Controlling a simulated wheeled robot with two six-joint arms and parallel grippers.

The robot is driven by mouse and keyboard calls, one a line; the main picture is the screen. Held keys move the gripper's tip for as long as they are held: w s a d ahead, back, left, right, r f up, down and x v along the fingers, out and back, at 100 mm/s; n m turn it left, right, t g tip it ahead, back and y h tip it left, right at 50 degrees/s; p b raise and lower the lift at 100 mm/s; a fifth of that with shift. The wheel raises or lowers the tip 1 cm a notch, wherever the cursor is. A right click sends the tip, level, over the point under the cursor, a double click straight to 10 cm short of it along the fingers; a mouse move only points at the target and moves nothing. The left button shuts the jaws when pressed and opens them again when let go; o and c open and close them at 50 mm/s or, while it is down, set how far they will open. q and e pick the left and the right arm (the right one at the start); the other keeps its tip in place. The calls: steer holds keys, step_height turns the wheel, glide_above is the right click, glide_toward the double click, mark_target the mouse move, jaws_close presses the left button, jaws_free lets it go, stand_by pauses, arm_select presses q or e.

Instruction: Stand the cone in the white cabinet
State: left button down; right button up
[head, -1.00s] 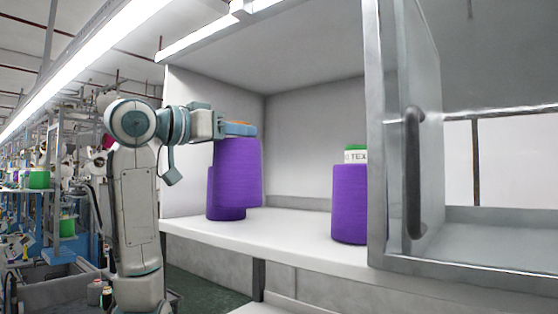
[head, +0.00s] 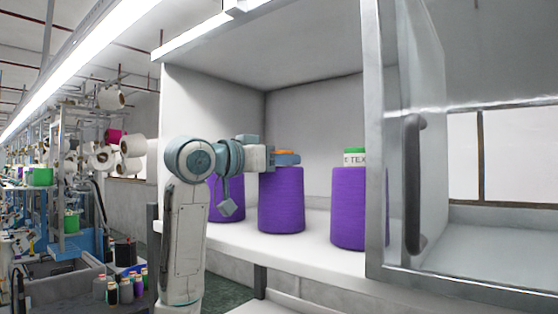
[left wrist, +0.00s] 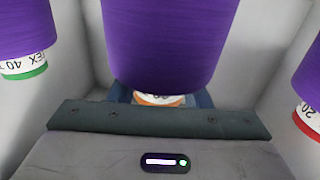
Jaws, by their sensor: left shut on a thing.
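My left gripper (head: 287,158) is shut on the orange-ringed top of a purple cone (head: 281,202). The cone is upright inside the white cabinet (head: 305,120), between two other purple cones. Its base is at or just above the shelf; I cannot tell whether it touches. In the left wrist view the held cone (left wrist: 170,40) fills the upper middle, with its orange ring (left wrist: 158,99) at the jaws. My right gripper is not in view.
A purple cone (head: 348,210) with a green top stands to the right, partly behind the glass door's frame (head: 374,140). Another purple cone (head: 226,203) stands to the left, partly hidden by my arm. The wrist view shows a red-rimmed cone (left wrist: 312,85). White shelf (head: 300,250) is bare in front.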

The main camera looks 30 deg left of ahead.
arm_select(q)
steer(key=c, duration=0.7)
jaws_free()
steer(key=shift+s+d, duration=0.1)
steer(key=shift+c, duration=0.2)
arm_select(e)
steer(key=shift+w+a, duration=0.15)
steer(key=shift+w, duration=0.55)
arm_select(q)
steer(key=shift+r, duration=0.15)
steer(key=shift+s+a+f+b, duration=0.2)
steer(key=shift+s+b, duration=0.05)
steer(key=shift+b, duration=0.05)
steer(key=b+v, duration=0.5)
steer(key=v, duration=0.6)
steer(key=shift+s+r, duration=0.2)
steer(key=shift+s, duration=0.05)
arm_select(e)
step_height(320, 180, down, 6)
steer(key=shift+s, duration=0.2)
